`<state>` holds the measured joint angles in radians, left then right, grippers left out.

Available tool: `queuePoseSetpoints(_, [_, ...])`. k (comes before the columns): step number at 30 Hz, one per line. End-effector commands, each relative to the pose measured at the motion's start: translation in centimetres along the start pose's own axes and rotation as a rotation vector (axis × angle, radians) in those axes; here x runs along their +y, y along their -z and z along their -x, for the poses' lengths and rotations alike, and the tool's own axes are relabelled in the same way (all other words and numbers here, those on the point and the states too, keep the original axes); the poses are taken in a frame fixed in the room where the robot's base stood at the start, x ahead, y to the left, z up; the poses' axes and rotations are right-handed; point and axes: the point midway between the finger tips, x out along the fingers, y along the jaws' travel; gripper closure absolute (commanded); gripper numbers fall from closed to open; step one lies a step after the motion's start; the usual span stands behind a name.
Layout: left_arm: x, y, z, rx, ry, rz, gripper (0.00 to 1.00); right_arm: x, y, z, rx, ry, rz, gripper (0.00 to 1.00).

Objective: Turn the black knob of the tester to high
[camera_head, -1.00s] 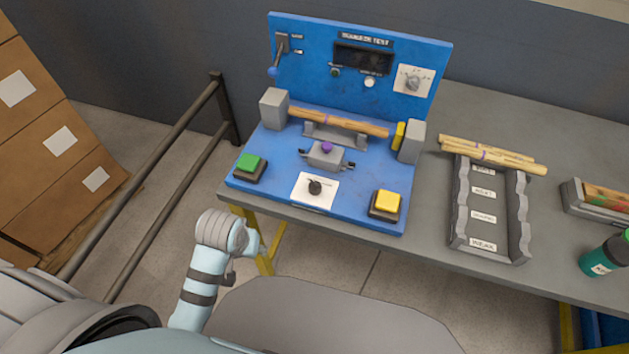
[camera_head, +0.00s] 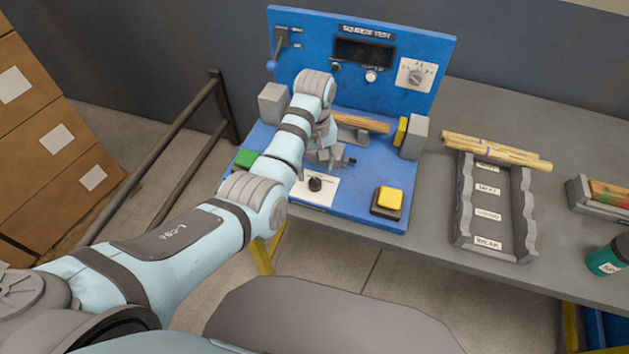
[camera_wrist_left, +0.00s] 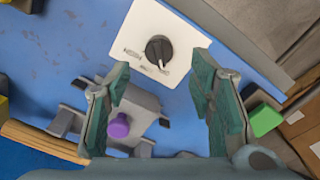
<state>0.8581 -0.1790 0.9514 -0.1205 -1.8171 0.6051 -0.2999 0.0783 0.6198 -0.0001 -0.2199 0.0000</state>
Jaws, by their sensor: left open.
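The blue tester (camera_head: 360,212) stands on the grey table. Its black knob (camera_head: 315,184) sits on a white plate (camera_head: 325,193) at the front edge. In the left wrist view the knob (camera_wrist_left: 158,49) lies just beyond the fingertips, between them in the picture. Its white mark points toward the picture's bottom; lettering that seems to read HIGH is left of it. My left gripper (camera_wrist_left: 160,70) is open and empty, its green-padded fingers apart. In the head view it hangs over the clamp block, behind the knob, partly hidden by my arm. My right gripper is not in view.
The grey clamp block with a purple knob (camera_wrist_left: 119,127) is close below the left fingers. A yellow button (camera_head: 389,199) and a green button (camera_head: 245,158) flank the plate. A wooden stick (camera_head: 360,122) lies behind. A grey sorting tray (camera_head: 462,235) stands to the right.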

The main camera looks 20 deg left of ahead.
Motion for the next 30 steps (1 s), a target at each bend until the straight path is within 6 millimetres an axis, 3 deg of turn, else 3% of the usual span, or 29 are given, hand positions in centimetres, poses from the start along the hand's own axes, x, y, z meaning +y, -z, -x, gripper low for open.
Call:
queuePoseSetpoints(3, [-0.1, -0.1, -3.4, -0.003, 0.001, -0.001, 0.51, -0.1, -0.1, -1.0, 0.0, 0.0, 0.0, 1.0])
queuePoseSetpoints(6, [0.0, 0.0, -5.1, -0.001, 0.0, -0.001, 0.51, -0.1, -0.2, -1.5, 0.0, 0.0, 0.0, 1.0])
queuePoseSetpoints(16, [0.0, 0.0, -6.0, 0.001, -0.001, -0.001, 0.51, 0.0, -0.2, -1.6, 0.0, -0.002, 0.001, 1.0])
queuePoseSetpoints(17, [0.0, 0.0, -6.0, 0.001, -0.001, -0.001, 0.52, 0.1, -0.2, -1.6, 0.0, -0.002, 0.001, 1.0])
queuePoseSetpoints(25, [0.0, 0.0, -5.9, 0.001, -0.001, -0.001, 0.96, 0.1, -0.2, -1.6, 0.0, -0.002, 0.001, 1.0])
queuePoseSetpoints(30, [0.0, 0.0, -5.9, 0.001, -0.001, -0.005, 0.99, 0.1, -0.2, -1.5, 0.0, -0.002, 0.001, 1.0])
